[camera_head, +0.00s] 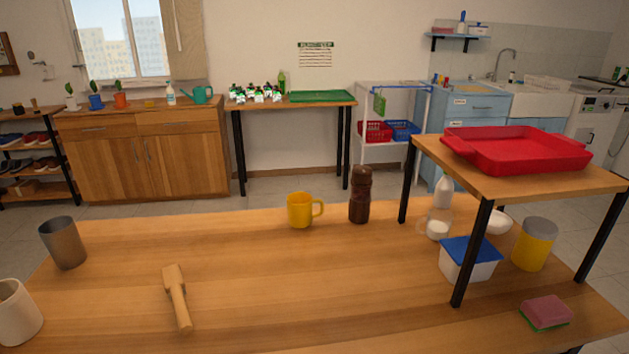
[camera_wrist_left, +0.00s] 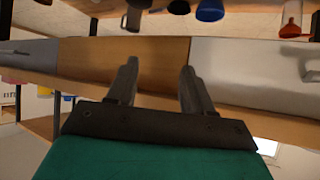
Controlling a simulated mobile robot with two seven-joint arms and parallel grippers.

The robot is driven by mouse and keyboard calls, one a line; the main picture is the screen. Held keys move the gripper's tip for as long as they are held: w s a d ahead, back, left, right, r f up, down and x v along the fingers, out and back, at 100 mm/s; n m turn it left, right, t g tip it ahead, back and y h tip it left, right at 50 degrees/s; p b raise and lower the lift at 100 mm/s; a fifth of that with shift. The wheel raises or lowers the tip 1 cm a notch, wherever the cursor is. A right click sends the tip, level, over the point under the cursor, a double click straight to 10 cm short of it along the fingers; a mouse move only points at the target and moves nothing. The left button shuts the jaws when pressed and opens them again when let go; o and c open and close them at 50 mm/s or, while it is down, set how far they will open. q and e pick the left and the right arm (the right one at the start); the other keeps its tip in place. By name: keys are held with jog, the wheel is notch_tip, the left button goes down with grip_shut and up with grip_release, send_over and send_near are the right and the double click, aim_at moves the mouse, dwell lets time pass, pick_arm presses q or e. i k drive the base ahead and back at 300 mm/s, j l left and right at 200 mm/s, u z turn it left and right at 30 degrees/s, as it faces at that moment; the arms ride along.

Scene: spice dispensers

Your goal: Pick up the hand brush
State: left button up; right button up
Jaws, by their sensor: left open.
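A wooden tool with a broad head and a slim handle (camera_head: 177,297), which looks like the hand brush, lies on the near table (camera_head: 250,300), left of the middle. Its head points away and its handle points towards me; no bristles show. My left gripper (camera_wrist_left: 158,75) shows in the left wrist view with its two fingers apart and nothing between them. Neither gripper is in the head view, and the brush is not visible in the wrist view.
A grey cup (camera_head: 63,243) and a cream cup (camera_head: 17,313) stand left of the brush. A yellow mug (camera_head: 301,210) and a brown bottle (camera_head: 360,195) stand behind. A raised shelf (camera_head: 510,183) with a red tray (camera_head: 515,150) is at right. The table's middle is clear.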

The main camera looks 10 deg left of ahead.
aim_at(174, 284)
jog(key=k, duration=0.25)
jog(key=k+u, duration=0.2)
jog(key=u, duration=0.15)
jog(key=k+j+u, duration=0.1)
jog(key=u, duration=0.25)
jog(key=i+j+u, duration=0.1)
jog(key=u, duration=0.3)
jog(key=i+j+u, duration=0.1)
jog(key=u, duration=0.25)
jog(key=i+j+u, duration=0.15)
jog(key=u, duration=0.25)
jog(key=i+j, duration=0.15)
jog(key=i+z, duration=0.05)
jog(key=i, duration=0.05)
